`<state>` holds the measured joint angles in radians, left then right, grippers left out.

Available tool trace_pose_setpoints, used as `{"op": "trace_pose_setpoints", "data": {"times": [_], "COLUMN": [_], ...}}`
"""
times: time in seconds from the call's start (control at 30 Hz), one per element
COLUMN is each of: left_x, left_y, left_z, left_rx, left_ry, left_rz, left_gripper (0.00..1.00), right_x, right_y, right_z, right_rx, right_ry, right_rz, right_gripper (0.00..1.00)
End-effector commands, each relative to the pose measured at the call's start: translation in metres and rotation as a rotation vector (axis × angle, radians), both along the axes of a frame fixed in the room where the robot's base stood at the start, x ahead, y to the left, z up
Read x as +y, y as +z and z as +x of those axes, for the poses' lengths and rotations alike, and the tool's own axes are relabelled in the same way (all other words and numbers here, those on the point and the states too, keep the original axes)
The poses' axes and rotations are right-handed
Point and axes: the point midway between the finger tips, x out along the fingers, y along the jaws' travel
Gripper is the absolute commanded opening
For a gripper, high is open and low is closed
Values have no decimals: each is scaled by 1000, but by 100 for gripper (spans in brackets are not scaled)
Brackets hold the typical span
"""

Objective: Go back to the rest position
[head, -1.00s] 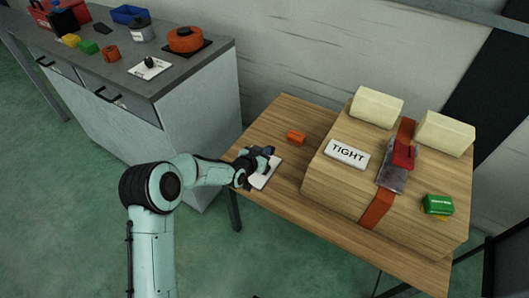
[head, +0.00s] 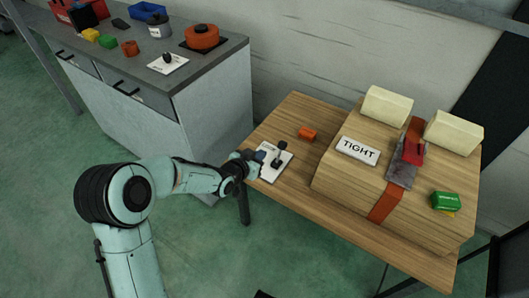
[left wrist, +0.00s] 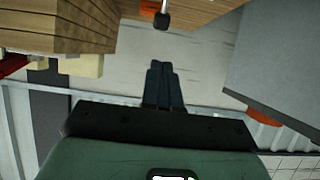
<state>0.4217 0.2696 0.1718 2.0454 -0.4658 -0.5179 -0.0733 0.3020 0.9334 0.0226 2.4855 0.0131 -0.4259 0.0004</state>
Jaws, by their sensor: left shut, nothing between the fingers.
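My left gripper (head: 254,158) is at the near left edge of the wooden table, just left of a white plate with a small dark lever (head: 279,157). Its fingers (left wrist: 164,84) are together and empty in the left wrist view, with a dark knob, apparently the lever's (left wrist: 162,20), beyond them and apart from them. In the head view I cannot tell whether gripper and plate touch. My right gripper is not in view.
The wooden table (head: 290,205) carries an orange block (head: 307,134) and a wooden load with a red strap (head: 384,203) and a "TIGHT" sign (head: 358,150). A grey cabinet (head: 215,110) with several items stands at the back left. Green floor is free in front.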

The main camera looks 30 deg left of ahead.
Motion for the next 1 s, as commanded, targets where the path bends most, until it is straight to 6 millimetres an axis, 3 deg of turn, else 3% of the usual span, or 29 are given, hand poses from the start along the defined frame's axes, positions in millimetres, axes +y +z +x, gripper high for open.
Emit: {"op": "trace_pose_setpoints", "data": {"times": [0.57,0.67,0.77,0.87,1.0], "left_x": [0,-3,-16,-40,-83], "left_y": [1,-7,-37,-84,-150], "left_z": [-3,-6,-21,-53,-126], "left_rx": [0,26,118,283,569], "left_ry": [0,2,11,30,70], "left_rz": [-1,-17,-73,-161,-284], "left_gripper": [0,0,0,0,0], "right_x": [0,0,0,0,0], "right_y": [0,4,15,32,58], "right_z": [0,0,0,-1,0], "right_rx": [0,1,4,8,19], "right_ry": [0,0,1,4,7], "right_rz": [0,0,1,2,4], "right_gripper": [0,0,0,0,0]}}
